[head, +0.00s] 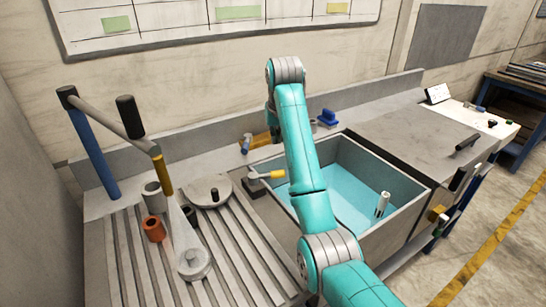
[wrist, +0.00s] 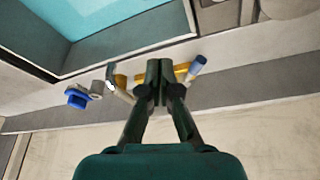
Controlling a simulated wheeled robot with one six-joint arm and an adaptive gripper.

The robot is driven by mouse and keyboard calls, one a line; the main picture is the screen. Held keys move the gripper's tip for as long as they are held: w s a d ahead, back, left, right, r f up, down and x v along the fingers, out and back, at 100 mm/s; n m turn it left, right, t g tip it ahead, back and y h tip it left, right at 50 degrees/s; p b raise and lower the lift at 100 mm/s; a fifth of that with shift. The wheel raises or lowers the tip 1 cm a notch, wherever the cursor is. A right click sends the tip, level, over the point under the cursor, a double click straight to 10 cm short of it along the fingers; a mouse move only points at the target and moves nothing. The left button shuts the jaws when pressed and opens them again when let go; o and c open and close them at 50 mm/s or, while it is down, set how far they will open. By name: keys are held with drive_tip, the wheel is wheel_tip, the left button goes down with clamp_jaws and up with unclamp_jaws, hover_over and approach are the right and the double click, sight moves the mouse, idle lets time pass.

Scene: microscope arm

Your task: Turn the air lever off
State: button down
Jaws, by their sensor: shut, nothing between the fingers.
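A yellow fitting (head: 262,140) lies along the back ledge behind the basin, with a blue-ended lever (head: 246,147) at its left. In the wrist view, the yellow fitting (wrist: 183,67) shows on both sides of my fingers. The blue-ended lever (wrist: 196,68) tilts at its right, and a white-ended lever (wrist: 112,80) stands at its left. I cannot tell which lever is the air one. My gripper (wrist: 160,68) is shut and empty, in front of the fitting's middle, which it hides. Contact cannot be told. The head view hides my gripper behind my arm.
A blue fixture (head: 327,118) stands on the ledge to the right. The wall rises close behind the ledge.

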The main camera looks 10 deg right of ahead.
sight(268, 176)
idle(0.3)
wheel_tip(268, 176, down, 10)
drive_tip(key=shift+s, duration=0.3)
idle(0.8)
drive_tip(key=shift+a, duration=0.1)
